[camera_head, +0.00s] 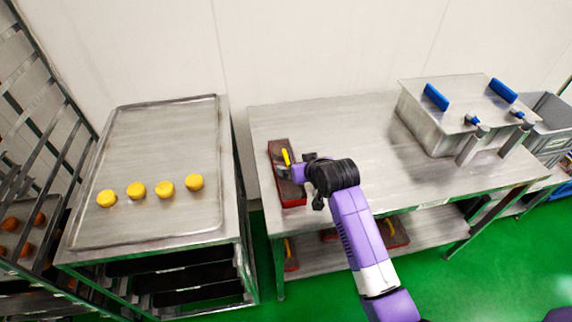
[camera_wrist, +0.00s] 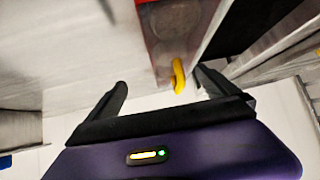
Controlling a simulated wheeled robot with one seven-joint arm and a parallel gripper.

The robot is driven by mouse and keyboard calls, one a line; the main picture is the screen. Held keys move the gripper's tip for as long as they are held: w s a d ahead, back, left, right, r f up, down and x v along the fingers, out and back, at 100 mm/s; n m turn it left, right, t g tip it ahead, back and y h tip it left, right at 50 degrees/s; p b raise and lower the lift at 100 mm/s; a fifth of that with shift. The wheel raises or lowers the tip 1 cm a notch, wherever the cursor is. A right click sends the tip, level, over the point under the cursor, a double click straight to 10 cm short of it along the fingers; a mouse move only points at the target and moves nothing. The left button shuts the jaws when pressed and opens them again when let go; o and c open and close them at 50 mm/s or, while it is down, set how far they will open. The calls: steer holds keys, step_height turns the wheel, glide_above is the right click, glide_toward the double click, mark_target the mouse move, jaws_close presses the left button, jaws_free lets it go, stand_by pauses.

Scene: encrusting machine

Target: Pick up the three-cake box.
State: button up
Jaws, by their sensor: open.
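A red box (camera_head: 291,197) with a yellow handle (camera_head: 286,157) lies on the left end of the steel table. In the wrist view the same box (camera_wrist: 163,55) runs away from me at top centre, with pale round shapes inside and its yellow handle (camera_wrist: 178,76) at the near end. My gripper (camera_head: 284,170) is over the box in the head view and hides part of it. In the wrist view my gripper (camera_wrist: 161,80) is open, with the handle between its fingers, nearer the right one. I cannot tell whether they touch. The number of cakes is unclear.
The steel table (camera_head: 340,120) is clear in the middle; a metal machine (camera_head: 436,121) with blue handles stands at its right. More red boxes (camera_head: 396,233) are on the lower shelf. A tray (camera_head: 158,140) with yellow cakes (camera_head: 165,189) is on the left, beside a rack.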

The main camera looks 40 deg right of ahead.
steer(key=w+r+g+y, duration=0.1)
steer(key=w+d+r+m+g+y+p, duration=0.1)
steer(key=w+r+g, duration=0.1)
steer(key=shift+d+y+p, duration=0.2)
steer(key=shift+y+p, duration=0.1)
steer(key=shift+a+r+g+y, duration=0.15)
steer(key=shift+r+g+y, duration=0.25)
steer(key=shift+r, duration=0.05)
steer(key=shift+a+p+x, duration=0.2)
steer(key=shift+p+x, duration=0.15)
steer(key=shift+x, duration=1.6)
steer(key=shift+a+p+x, duration=0.2)
steer(key=shift+p+x, duration=0.15)
steer(key=shift+x, duration=1.55)
steer(key=c, duration=1.5)
